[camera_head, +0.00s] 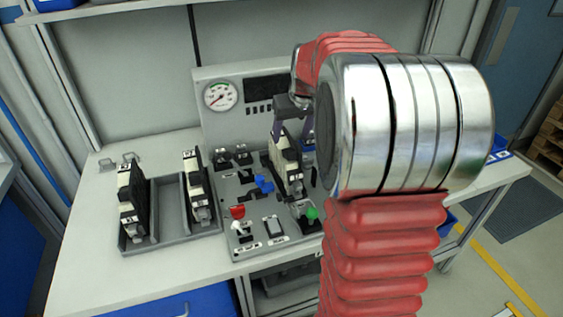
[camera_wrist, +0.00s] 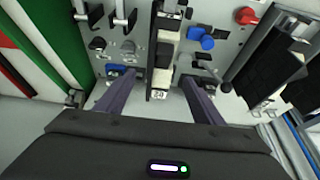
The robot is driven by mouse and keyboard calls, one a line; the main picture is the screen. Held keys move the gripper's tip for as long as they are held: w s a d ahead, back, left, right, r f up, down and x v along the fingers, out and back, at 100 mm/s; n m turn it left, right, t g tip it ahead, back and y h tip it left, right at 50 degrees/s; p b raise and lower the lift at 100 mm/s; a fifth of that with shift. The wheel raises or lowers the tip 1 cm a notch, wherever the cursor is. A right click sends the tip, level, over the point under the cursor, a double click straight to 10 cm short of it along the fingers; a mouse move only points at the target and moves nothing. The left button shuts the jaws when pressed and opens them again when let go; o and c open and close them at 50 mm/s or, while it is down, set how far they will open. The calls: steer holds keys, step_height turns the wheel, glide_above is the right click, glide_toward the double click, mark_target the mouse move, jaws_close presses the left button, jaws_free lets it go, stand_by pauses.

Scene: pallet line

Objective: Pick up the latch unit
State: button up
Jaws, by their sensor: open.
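A black-and-white unit (camera_head: 287,165), which I take to be the latch unit, stands upright on the grey control panel. It also shows in the wrist view (camera_wrist: 165,50) as a narrow white and black strip. My gripper (camera_head: 290,113) is at the top of this unit. In the wrist view my gripper (camera_wrist: 158,92) is open, with one dark finger on each side of the unit's near end and gaps visible. Whether the fingers touch it is not clear. My arm hides part of the panel's right side in the head view.
Two similar units, one at the left (camera_head: 133,203) and one in the middle (camera_head: 196,187), stand in a grey tray (camera_head: 170,242) left of the panel. The panel (camera_head: 255,212) carries blue, red and green controls close by. A gauge (camera_head: 221,95) is behind.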

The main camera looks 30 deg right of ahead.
mark_target(287, 148)
steer(key=shift+f, duration=0.1)
steer(key=x, duration=0.8)
steer(key=shift+f, duration=0.15)
steer(key=shift+w+f, duration=0.1)
steer(key=shift+f, duration=0.05)
steer(key=shift+x, duration=2.45)
steer(key=shift+a, duration=0.15)
steer(key=shift+c, duration=0.3)
steer(key=c, duration=1.2)
steer(key=shift+c, duration=0.7)
